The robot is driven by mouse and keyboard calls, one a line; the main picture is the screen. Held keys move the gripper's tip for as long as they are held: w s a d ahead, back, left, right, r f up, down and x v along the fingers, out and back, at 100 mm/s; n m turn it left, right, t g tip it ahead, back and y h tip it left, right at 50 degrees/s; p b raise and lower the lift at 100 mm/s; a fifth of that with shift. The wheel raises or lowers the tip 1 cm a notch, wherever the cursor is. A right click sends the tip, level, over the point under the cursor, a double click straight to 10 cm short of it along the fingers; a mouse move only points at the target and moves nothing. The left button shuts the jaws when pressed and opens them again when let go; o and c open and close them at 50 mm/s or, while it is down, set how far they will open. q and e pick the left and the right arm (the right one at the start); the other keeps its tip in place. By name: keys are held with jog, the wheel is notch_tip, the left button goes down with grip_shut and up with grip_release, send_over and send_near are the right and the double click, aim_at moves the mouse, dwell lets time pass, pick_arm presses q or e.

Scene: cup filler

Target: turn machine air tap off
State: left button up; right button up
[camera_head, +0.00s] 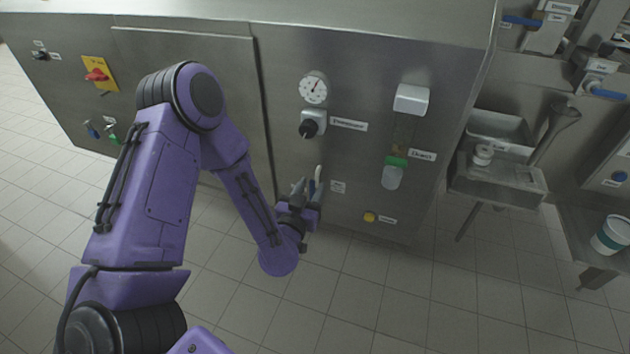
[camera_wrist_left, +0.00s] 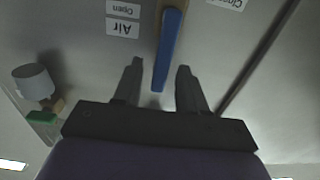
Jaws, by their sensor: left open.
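The air tap has a blue lever handle (camera_wrist_left: 168,50), seen in the left wrist view with upside-down "Air" (camera_wrist_left: 122,28) and "Open" labels to its left. A partly cut-off "Closed" label (camera_wrist_left: 227,3) is at the upper right. The handle runs lengthwise between the two fingers of my left gripper (camera_wrist_left: 159,72), with a gap on each side. The gripper is open. In the head view my left gripper (camera_head: 309,185) is close to the steel machine front and largely hides the tap. My right gripper is not in view.
A red switch (camera_head: 96,76) is at left. A steel table (camera_head: 500,180) stands right. Tiled floor below is clear.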

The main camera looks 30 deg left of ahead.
aim_at(312, 189)
pick_arm(q)
jog(key=shift+x, duration=1.55)
jog(key=shift+d, duration=0.1)
grip_shut()
